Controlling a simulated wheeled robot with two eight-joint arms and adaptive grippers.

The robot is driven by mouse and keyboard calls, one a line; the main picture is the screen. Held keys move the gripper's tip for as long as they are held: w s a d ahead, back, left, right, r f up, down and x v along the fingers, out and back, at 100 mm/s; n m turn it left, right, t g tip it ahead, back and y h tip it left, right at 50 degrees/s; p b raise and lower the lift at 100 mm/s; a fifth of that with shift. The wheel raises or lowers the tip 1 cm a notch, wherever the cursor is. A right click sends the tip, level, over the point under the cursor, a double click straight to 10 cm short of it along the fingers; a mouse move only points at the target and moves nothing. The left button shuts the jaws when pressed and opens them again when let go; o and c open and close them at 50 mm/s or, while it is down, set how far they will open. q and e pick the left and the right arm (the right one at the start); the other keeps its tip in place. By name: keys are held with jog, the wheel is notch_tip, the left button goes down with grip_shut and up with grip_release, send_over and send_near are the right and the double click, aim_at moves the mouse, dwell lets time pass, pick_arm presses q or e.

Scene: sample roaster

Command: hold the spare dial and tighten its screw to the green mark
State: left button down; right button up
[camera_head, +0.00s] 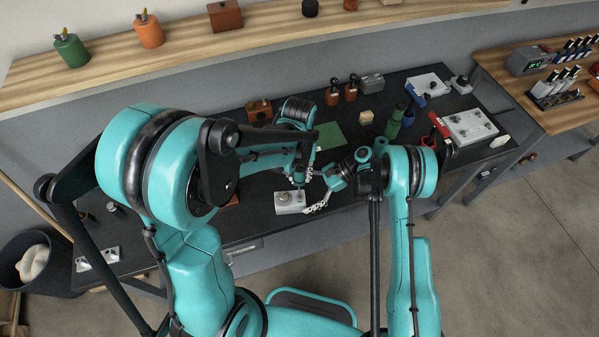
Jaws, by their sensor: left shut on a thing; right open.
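A small light-grey block with a round knob on top (287,203), which looks like the spare dial, lies near the front edge of the dark table. My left gripper (299,183) reaches down over its right end from behind and appears shut on it. My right gripper (319,203), with pale fingers, is open just right of the block, low and close to it. I cannot tell whether it touches. The screw and the green mark are too small to make out.
A green mat (329,136) lies behind the grippers. Two brown bottles (341,92), a green bottle (394,124), a red-handled tool (438,125) and a grey panel with knobs (470,127) stand around it. A wooden shelf (190,54) runs along the back.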

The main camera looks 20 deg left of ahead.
aim_at(293, 200)
jog(key=shift+x, duration=2)
jog(key=c, duration=1.4)
jog(key=o, duration=1.1)
jog(key=shift+r+b, duration=0.25)
jog(key=shift+b, duration=0.05)
jog(key=c, duration=1.4)
